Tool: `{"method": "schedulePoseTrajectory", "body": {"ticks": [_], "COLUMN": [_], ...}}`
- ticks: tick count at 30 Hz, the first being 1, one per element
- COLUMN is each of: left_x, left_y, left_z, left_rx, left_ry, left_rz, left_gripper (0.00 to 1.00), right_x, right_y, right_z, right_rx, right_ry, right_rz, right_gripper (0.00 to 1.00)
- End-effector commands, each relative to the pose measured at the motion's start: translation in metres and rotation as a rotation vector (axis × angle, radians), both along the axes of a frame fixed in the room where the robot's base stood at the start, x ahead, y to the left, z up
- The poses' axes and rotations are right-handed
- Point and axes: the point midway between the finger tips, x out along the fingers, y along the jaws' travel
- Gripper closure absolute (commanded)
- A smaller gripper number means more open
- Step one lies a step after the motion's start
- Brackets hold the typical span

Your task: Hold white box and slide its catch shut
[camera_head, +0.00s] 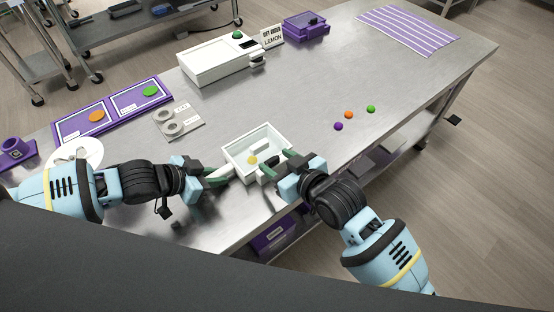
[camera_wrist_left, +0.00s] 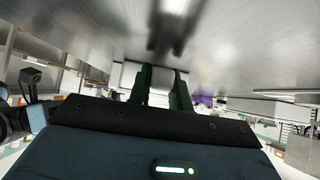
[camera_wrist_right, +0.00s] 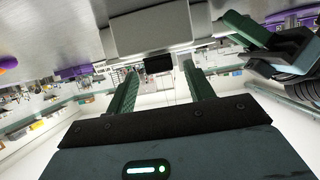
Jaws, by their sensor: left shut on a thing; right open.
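The white box (camera_head: 282,141) is open-topped and sits near the table's front edge, with a yellow ball (camera_head: 252,160) and a small white bar inside. My left gripper (camera_head: 222,176) is shut on a pale part at the box's left side; its fingers also show in the left wrist view (camera_wrist_left: 166,88). My right gripper (camera_head: 276,164) is open at the box's right front corner. In the right wrist view, the box (camera_wrist_right: 150,30) lies ahead of the open fingers (camera_wrist_right: 160,78), and a small dark block (camera_wrist_right: 158,64), perhaps the catch, shows between them. The catch's position is unclear.
A white machine (camera_head: 215,65) with a green button stands behind, beside a lemon sign (camera_head: 271,37) and a purple box (camera_head: 305,26). Purple trays (camera_head: 82,124) lie left. The table's right middle is mostly clear.

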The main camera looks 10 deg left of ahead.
Motion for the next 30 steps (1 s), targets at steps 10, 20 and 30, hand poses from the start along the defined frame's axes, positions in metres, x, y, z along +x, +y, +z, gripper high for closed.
{"method": "schedulePoseTrajectory", "body": {"ticks": [10, 20, 30], "left_x": [-0.0004, -0.0004, -0.0004], "left_y": [0.0004, 0.0004, 0.0004], "left_z": [-0.001, -0.001, -0.001], "left_rx": [0.001, 0.001, 0.001], "left_ry": [0.002, 0.002, 0.002], "left_rz": [0.001, 0.001, 0.001], "left_gripper": [1.0, 1.0, 1.0], "right_x": [0.0054, 0.0054, 0.0055], "right_y": [0.0068, 0.0066, 0.0068], "right_z": [-0.0038, -0.0037, -0.0037], "right_rx": [0.0, 0.001, 0.001], "right_ry": [0.0, 0.001, 0.001], "right_rz": [0.0, 0.0, 0.0], "right_gripper": [0.47, 0.75, 1.0]}}
